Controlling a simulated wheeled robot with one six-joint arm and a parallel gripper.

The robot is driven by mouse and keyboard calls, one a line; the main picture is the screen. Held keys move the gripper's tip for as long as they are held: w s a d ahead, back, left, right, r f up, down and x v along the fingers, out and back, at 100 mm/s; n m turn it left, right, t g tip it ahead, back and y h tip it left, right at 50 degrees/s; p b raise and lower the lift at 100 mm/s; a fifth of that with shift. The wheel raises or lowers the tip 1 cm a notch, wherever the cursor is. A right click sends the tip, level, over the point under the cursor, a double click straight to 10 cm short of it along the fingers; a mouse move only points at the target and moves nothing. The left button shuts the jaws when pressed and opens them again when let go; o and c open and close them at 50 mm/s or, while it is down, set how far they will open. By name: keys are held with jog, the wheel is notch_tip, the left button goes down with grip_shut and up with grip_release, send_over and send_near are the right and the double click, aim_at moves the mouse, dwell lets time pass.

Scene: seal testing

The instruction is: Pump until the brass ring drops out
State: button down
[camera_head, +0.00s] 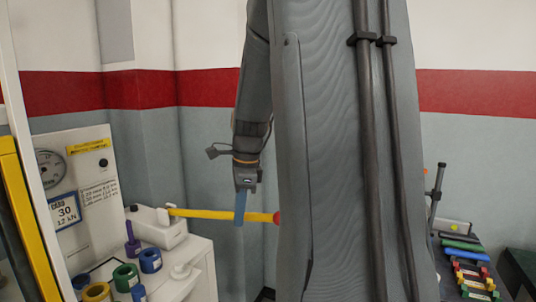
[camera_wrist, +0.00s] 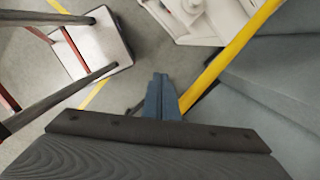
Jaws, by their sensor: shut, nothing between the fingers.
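A yellow pump lever (camera_head: 210,213) runs out to the right from a white pump body (camera_head: 158,228) and ends in a red knob (camera_head: 277,217). My gripper (camera_head: 240,222) points down with its blue fingers shut and empty, crossing the lever near its outer part in the head view. In the wrist view the shut fingers (camera_wrist: 160,78) lie just left of the lever (camera_wrist: 225,62); whether they touch it I cannot tell. A yellowish ring (camera_head: 97,292) sits at the lower left; whether it is the brass ring is unclear.
A panel with a round gauge (camera_head: 50,168) and a display reading 30 (camera_head: 65,212) stands at the left. Green (camera_head: 126,277) and blue (camera_head: 150,260) rings rest on the white bench (camera_head: 202,262). Coloured tools (camera_head: 470,262) lie at the right.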

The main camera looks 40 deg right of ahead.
jog(key=d+r+m+p, duration=0.3)
jog(key=d+r+m, duration=0.4)
jog(key=d+r, duration=0.15)
jog(key=shift+t, duration=0.3)
jog(key=f+b, duration=0.6)
jog(key=shift+w+a+f, duration=0.15)
jog(key=shift+w+a, duration=0.15)
jog(key=shift+a, duration=0.1)
jog(key=shift+f, duration=0.1)
notch_tip(320, 180, down, 15)
jog(key=b, duration=0.5)
jog(key=shift+s, duration=0.25)
jog(key=shift+d, duration=0.1)
